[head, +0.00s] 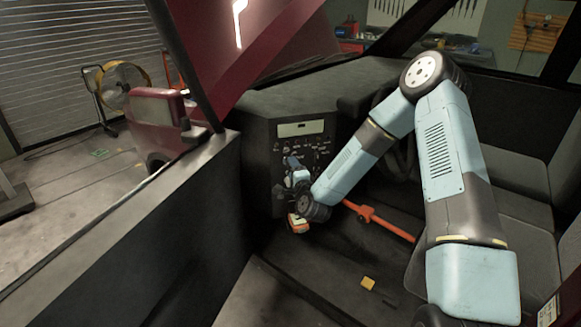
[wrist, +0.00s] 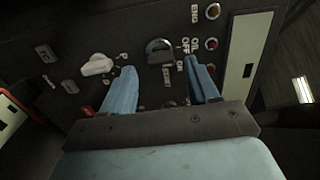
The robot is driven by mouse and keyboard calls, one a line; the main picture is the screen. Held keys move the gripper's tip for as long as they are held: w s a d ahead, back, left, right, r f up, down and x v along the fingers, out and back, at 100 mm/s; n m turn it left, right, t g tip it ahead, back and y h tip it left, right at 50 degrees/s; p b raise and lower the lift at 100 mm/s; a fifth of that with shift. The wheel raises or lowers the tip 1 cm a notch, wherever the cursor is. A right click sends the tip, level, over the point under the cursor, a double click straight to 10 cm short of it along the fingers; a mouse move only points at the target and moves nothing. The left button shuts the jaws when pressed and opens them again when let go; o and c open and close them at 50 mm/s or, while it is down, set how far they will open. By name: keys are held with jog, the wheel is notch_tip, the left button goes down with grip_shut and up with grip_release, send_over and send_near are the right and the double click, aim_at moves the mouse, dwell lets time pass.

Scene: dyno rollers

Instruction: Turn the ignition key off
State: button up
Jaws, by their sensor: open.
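The ignition switch (wrist: 160,52) is a grey ring with a dark part, which looks like the key, on the black dash panel (wrist: 120,30). OFF and ON lettering stands to its right in the wrist view. My gripper (wrist: 162,67) is open, with one blue finger to each side of the switch and slightly below it in the picture. I see no contact with the key. In the head view my gripper (head: 293,172) is at the dash panel's lower left part, and the key is hidden behind it.
A white knob (wrist: 97,65) sits left of the switch, and red indicator lights (wrist: 211,43) sit to its right. An orange bar (head: 385,220) crosses the cab below my arm. A yellow block (head: 368,283) lies on the floor. Seats (head: 515,190) are at right.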

jog(key=v, duration=1)
jog(key=shift+w, duration=0.1)
jog(key=s+d+r+n+g+h, duration=0.1)
jog(key=s+d+r+n+g, duration=0.25)
jog(key=r, duration=0.35)
jog(key=s+d+r+n+g+h, duration=0.2)
jog(key=d+r+n, duration=0.3)
jog(key=r, duration=0.1)
jog(key=s+d+r+n+g+h, duration=0.1)
jog(key=s+d+r+n+g, duration=0.2)
jog(key=r, duration=0.4)
jog(key=s+d+r+n+g, duration=0.1)
jog(key=s+d+r, duration=0.2)
jog(key=s, duration=0.5)
jog(key=s+d+r+n+g, duration=0.1)
jog(key=s+d+r, duration=0.2)
jog(key=s, duration=0.5)
jog(key=s+d+r+n+g+h, duration=0.1)
jog(key=s+r, duration=0.3)
jog(key=s, duration=0.4)
jog(key=shift+s+d, duration=0.4)
jog(key=shift+d, duration=0.5)
